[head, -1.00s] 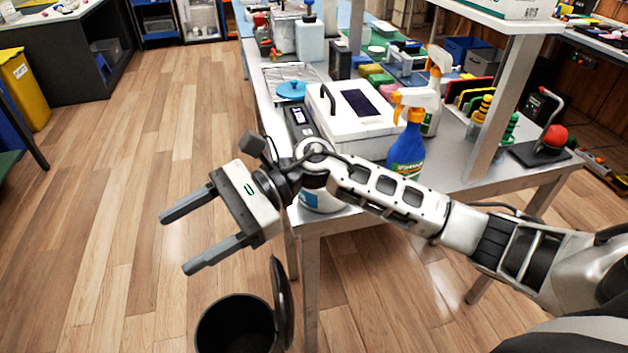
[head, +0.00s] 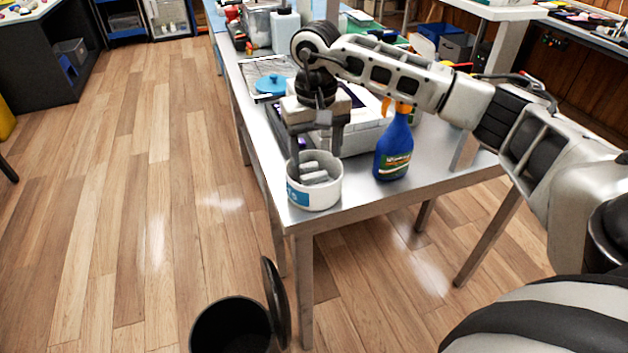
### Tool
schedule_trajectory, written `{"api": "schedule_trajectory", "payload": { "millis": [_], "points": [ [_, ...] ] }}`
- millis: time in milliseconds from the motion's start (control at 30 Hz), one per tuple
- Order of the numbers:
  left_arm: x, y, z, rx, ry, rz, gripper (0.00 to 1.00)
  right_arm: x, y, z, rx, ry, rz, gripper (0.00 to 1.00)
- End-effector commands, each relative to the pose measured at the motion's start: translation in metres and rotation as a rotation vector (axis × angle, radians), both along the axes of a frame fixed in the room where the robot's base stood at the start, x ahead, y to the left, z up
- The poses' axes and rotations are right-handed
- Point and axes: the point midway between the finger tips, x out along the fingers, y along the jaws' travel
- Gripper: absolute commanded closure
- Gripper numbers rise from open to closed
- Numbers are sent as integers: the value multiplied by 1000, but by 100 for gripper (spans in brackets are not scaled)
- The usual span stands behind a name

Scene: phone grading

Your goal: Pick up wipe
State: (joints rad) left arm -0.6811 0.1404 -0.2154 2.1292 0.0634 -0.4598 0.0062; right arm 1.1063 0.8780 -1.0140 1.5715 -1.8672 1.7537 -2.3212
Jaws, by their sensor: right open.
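A round white tub (head: 325,196) with a blue label stands at the near left corner of the metal table (head: 350,207). Pale grey wipes (head: 315,175) lie inside it, below the rim. My right gripper (head: 318,164) points down over the tub with its jaws apart. Its left finger reaches into the tub beside the wipes. Its right finger is at the back right of the rim, and I cannot tell whether it touches. Nothing is seen held between the fingers. My left gripper is out of view.
A blue spray bottle (head: 394,150) with an orange head stands right of the tub. A white box-like device (head: 365,137) is behind my gripper. A black bin (head: 232,327) with its lid up stands on the floor below. The floor at left is clear.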

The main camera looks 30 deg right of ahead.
Motion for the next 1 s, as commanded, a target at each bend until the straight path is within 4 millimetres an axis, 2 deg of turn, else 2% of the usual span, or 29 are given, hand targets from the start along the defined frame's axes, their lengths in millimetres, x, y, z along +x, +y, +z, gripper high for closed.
{"api": "schedule_trajectory", "payload": {
  "millis": [100, 367, 600, 900, 967, 1000],
  "points": [
    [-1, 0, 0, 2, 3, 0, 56, 0, 1, -17, 0, 1, 1, 36],
    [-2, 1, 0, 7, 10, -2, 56, 0, 2, -37, 1, 3, 1, 36],
    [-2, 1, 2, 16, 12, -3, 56, 1, 3, -71, 2, 1, 1, 36],
    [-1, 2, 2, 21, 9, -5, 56, 1, 2, -78, 2, 0, 1, 36],
    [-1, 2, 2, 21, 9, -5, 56, 2, 2, -78, 2, 0, 1, 50],
    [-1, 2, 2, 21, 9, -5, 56, 2, 2, -78, 2, 0, 1, 61]
  ]
}}
